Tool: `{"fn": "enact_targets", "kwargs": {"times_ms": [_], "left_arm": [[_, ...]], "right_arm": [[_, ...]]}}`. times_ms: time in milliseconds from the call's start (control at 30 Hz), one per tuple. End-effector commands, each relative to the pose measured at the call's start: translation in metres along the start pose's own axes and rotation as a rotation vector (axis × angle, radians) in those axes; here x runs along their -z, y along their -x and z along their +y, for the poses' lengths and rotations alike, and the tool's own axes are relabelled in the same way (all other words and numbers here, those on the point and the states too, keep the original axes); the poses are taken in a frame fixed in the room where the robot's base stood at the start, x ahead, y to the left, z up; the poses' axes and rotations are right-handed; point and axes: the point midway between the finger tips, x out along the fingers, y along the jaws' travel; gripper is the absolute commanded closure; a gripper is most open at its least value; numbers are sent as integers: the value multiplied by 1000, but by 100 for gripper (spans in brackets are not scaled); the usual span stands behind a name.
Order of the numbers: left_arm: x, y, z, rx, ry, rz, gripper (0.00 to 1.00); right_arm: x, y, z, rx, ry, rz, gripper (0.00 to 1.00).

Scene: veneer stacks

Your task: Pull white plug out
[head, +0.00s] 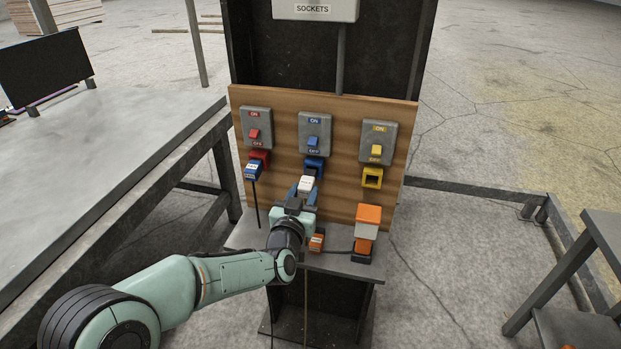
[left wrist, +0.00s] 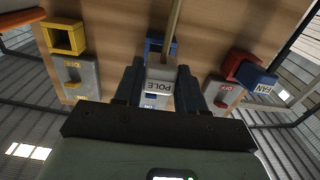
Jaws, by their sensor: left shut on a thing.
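The white plug (head: 306,184), labelled POLE, is between the fingers of my left gripper (head: 303,192), just below and in front of the blue socket (head: 314,168). In the left wrist view the plug (left wrist: 160,74) sits between the two dark fingers of my left gripper (left wrist: 160,88), with its pale cable running upward. The blue socket (left wrist: 153,46) shows partly behind it. I cannot tell whether the plug's tip is still inside the socket. My right gripper is not in view.
A blue plug (head: 252,171) labelled FAN is at the red socket (head: 260,156). The yellow socket (head: 372,178) is empty. An orange plug (head: 317,242) and an orange-and-white box-shaped unit (head: 367,229) are on the grey shelf (head: 336,263). A grey table (head: 100,150) stands left.

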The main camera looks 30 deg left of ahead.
Motion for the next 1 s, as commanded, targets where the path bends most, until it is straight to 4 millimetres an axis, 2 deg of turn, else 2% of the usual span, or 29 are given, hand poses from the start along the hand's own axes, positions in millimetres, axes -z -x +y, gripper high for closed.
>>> {"fn": "enact_targets", "kwargs": {"times_ms": [600, 1000], "left_arm": [[1, 8, 0, 0, 0, 2, 100], [0, 39, 0, -1, 1, 1, 100]], "right_arm": [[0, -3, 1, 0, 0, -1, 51], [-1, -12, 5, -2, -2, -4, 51]]}}
